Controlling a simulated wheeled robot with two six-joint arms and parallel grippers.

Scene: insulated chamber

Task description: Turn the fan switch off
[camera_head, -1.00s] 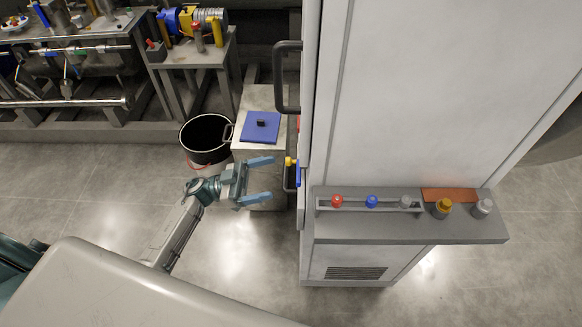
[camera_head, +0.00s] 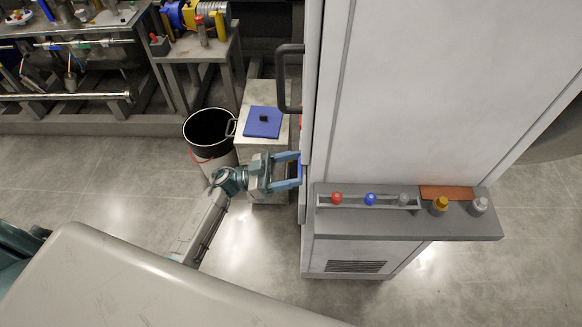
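The tall grey chamber (camera_head: 425,90) stands right of centre, its front face seen nearly edge-on. A small blue part (camera_head: 300,173) on that face shows between the fingertips of my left gripper (camera_head: 296,170); I cannot tell for sure whether it is the fan switch. My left gripper is open, its two fingers apart and pointing right at the face. Their tips are at or very close to the face; contact cannot be told. My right gripper is out of view.
A dark door handle (camera_head: 283,78) juts from the chamber face above my gripper. A ledge (camera_head: 400,228) with coloured caps is at right. The floor at lower left is partly clear.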

